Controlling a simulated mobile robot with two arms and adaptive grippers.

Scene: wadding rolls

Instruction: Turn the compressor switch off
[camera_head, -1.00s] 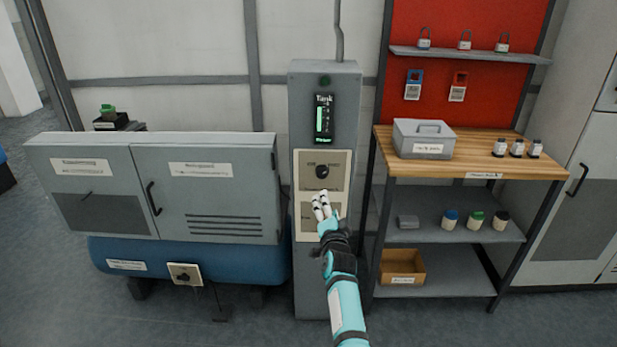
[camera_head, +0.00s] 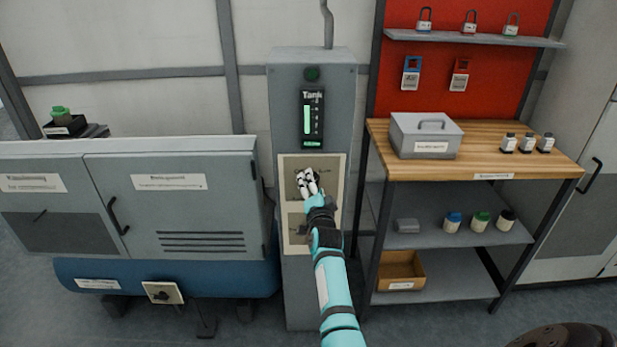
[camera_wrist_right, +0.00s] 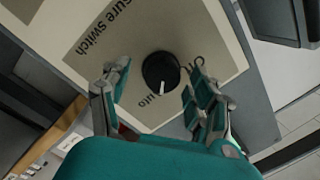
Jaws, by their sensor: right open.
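The compressor's switch is a round black knob (camera_wrist_right: 160,70) with a white pointer mark, on a beige plate (camera_wrist_right: 130,30) lettered with part of "Pressure Switch", "Off" and "Auto" in the right wrist view. The pointer faces the lower edge of that view, toward the "Auto" lettering. My right gripper (camera_wrist_right: 158,92) is open, its fingers on either side of the knob with gaps; I cannot tell if they touch it. In the head view my right gripper (camera_head: 308,182) covers the knob at the upper plate of the grey control column (camera_head: 290,110). My left gripper is out of view.
A grey cabinet (camera_head: 180,200) on a blue tank (camera_head: 230,280) stands left of the column. A wooden-topped shelf (camera_head: 480,165) with a grey box (camera_head: 425,135) and bottles stands close on the right. A second knob plate (camera_head: 163,293) is low on the left.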

